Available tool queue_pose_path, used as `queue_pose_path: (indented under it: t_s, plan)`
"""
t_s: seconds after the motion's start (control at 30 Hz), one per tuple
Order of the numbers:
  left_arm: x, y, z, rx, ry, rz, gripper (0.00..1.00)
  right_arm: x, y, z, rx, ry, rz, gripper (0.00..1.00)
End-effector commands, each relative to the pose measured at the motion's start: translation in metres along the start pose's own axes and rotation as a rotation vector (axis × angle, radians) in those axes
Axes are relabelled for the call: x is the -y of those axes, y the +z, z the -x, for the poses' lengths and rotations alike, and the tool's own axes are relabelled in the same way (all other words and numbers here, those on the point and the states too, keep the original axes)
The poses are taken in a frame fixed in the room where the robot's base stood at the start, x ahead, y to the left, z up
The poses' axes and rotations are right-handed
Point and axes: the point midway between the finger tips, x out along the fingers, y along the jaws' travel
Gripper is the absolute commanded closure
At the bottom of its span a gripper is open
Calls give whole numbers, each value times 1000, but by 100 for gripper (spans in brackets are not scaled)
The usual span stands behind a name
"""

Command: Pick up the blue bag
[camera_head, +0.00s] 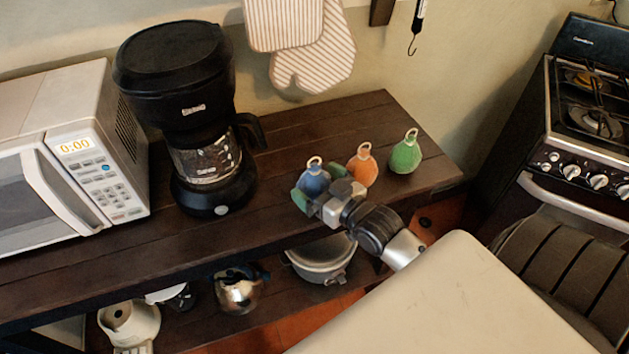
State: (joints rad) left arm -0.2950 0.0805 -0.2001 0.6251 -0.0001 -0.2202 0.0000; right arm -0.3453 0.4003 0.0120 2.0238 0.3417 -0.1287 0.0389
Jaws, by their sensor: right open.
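The blue bag (315,177) stands on the dark wooden shelf top (262,225), with a pale loop at its top. My right gripper (318,190) is open at the blue bag, its fingers around or just in front of the bag's lower part. The fingers hide part of the bag, and I cannot tell whether they touch it. An orange bag (363,166) stands just right of the blue one, partly behind my gripper. A green bag (406,153) stands farther right, clear of it. My left gripper is not in view.
A black coffee maker (180,75) stands left of the bags, and a white microwave (75,150) is left of that. Striped oven mitts (312,55) hang on the wall behind. A pot (322,258) and a kettle (238,290) sit on the lower shelf. A stove (590,120) is at right.

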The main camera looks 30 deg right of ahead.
Motion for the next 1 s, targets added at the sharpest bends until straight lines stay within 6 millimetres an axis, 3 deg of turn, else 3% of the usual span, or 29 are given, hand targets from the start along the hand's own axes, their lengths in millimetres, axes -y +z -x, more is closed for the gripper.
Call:
queue_pose_path:
  t_s: [0.1, 0.37, 0.7, 1.0]
  plan:
    - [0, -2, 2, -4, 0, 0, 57, 0, 0, -11, -1, 0, -1, 0]
    - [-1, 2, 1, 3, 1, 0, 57, 0, 1, -12, 1, 0, 0, 2]
    - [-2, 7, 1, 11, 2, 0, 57, 0, 1, -12, 1, 0, 0, 54]
    - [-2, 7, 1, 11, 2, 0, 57, 0, -2, -12, -3, -1, 1, 54]
